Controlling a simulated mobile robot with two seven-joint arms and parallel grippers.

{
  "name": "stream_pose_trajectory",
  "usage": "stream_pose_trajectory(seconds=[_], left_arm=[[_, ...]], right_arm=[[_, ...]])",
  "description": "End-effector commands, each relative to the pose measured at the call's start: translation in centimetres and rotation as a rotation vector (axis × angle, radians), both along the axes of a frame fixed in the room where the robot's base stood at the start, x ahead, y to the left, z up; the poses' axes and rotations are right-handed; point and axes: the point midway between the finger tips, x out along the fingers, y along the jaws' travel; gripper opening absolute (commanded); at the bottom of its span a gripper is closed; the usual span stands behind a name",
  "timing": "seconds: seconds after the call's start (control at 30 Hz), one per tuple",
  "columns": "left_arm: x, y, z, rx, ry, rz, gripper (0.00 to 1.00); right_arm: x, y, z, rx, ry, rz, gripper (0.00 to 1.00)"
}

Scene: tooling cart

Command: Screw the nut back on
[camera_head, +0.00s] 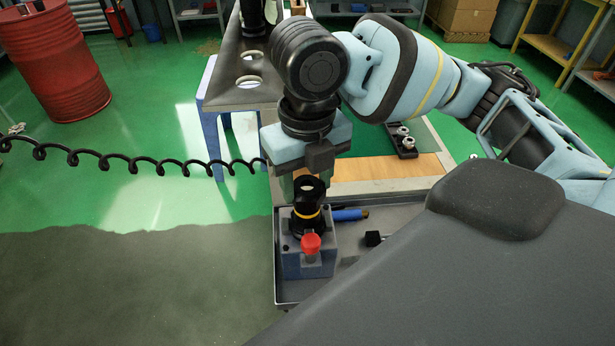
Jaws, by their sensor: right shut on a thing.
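My right gripper (308,188) points straight down over the front left of the cart. Directly below is a black tool holder (307,218) with a yellow band, upright in a grey fixture block (305,264) with a red knob (310,243). The nut is in line with the holder's top; I cannot tell whether they touch or whether the thread is engaged. My left gripper is not in view.
A blue-handled tool (349,214) and a small black piece (374,238) lie in the cart's grey tray (404,213). A dark rack (400,150) with metal pieces sits behind, near the wooden board (376,170). A coiled black cable (128,160) hangs left. A red drum (54,60) stands far left.

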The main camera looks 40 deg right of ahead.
Motion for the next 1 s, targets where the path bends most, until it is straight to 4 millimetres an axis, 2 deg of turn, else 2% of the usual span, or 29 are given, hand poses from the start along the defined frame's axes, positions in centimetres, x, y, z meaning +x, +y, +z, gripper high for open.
stream_pose_trajectory(seconds=[1.0], left_arm=[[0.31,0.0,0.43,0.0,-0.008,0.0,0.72]], right_arm=[[-0.01,-0.01,-0.8,0.0,0.0,0.0,0.15]])
